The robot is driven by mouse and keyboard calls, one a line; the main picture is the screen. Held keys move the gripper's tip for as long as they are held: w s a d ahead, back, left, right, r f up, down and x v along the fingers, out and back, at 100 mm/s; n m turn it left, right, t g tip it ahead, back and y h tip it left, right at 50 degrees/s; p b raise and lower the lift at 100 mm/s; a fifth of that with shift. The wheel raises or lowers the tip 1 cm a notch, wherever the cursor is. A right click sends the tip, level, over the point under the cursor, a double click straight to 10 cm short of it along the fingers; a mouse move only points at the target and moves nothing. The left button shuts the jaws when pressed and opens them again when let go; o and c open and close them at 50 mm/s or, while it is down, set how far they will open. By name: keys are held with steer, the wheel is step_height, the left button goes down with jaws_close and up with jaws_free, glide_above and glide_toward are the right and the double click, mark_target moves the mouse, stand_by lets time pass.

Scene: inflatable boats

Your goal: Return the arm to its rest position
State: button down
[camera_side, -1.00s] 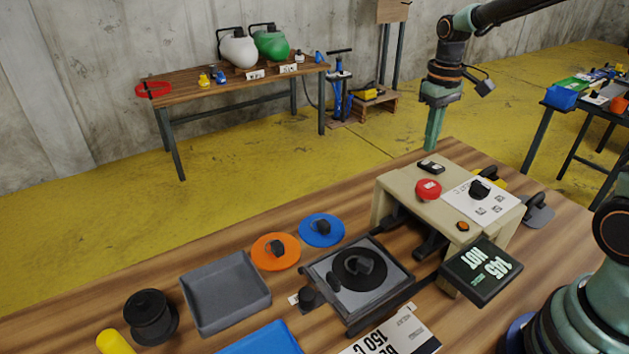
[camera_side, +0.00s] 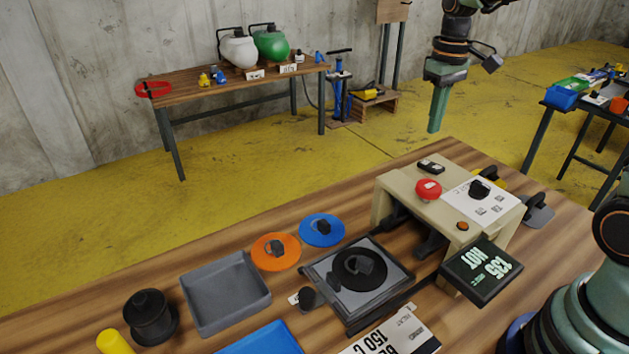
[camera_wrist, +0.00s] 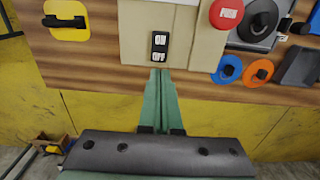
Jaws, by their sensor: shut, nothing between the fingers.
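My gripper (camera_side: 437,122) hangs in the air past the far edge of the wooden workbench (camera_side: 130,285), above the yellow floor. Its green fingers point down and are shut with nothing between them. In the wrist view, my gripper (camera_wrist: 163,78) shows closed fingers pointing towards the beige press box. The beige press box (camera_side: 392,200) stands on the bench, with a red button (camera_side: 428,189) and a black switch (camera_side: 431,167) on top. Its display (camera_side: 482,271) reads 135 and HOT.
A grey tray (camera_side: 225,293), an orange disc (camera_side: 276,251), a blue disc (camera_side: 322,230) and a dark plate (camera_side: 358,280) lie on the bench. A side table (camera_side: 240,85) holds white and green tanks. Another table (camera_side: 590,103) stands at right.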

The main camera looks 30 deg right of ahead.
steer(key=s+a+r+t, duration=0.3)
steer(key=s+a+t, duration=0.2)
steer(key=s+a, duration=0.4)
steer(key=shift+s+a+r, duration=0.2)
steer(key=shift+s+a, duration=0.2)
steer(key=shift+s, duration=0.8)
